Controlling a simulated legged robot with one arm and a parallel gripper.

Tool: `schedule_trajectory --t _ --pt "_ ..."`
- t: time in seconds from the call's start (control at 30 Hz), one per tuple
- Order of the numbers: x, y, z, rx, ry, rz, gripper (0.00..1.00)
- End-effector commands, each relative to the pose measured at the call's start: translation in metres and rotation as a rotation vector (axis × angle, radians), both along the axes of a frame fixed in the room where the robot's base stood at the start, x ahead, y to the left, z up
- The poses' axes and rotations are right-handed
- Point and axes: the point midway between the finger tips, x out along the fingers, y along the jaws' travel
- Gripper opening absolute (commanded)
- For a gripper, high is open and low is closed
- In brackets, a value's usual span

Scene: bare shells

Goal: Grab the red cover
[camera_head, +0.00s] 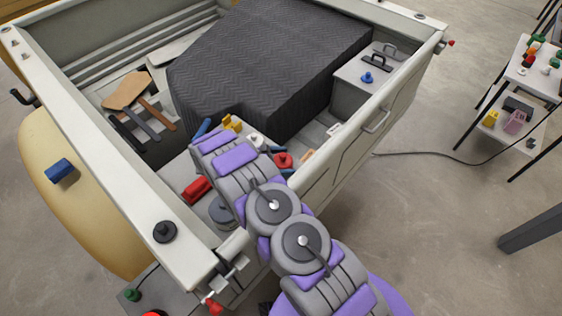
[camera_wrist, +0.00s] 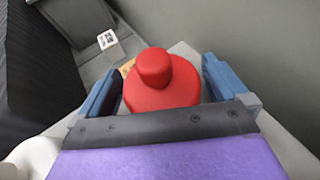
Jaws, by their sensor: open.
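The red cover (camera_wrist: 162,92) is a round disc with a raised round knob. In the wrist view it sits on a pale surface between the two blue fingers of my gripper (camera_wrist: 158,80). The fingers are open, with a gap beside the cover on the right; contact on the left cannot be told. In the head view the red cover (camera_head: 283,160) shows just beyond my arm, inside the pale open shell. My gripper is mostly hidden there behind my arm, with bits of blue finger beside the cover. The cover's lower edge is hidden by the gripper's dark front bar.
A red block (camera_head: 197,188), a yellow piece (camera_head: 232,123) and a white round piece (camera_head: 256,139) stand nearby. A small white box (camera_wrist: 107,40) lies beyond the cover. The shell's side wall (camera_head: 352,142) rises close on the right. A dark ridged block (camera_head: 275,55) fills the middle.

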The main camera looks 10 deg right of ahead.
Motion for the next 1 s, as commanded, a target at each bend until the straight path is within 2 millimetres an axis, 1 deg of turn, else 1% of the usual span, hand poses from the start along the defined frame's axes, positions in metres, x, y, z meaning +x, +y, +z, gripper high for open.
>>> schedule_trajectory --t 0.03,0.07,0.3,0.47,0.77,1.0 --pt "0.000 -0.001 0.000 0.001 0.000 0.000 0.98" --pt "0.000 -0.001 0.000 0.001 0.000 -0.001 0.95" --pt "0.000 -0.005 0.000 0.005 0.001 -0.002 0.72" --pt "0.000 -0.004 0.000 0.004 0.001 -0.001 0.57" --pt "0.000 -0.001 0.001 0.000 0.000 -0.001 0.57" --pt "0.000 -0.002 0.011 0.002 0.000 0.000 0.57"
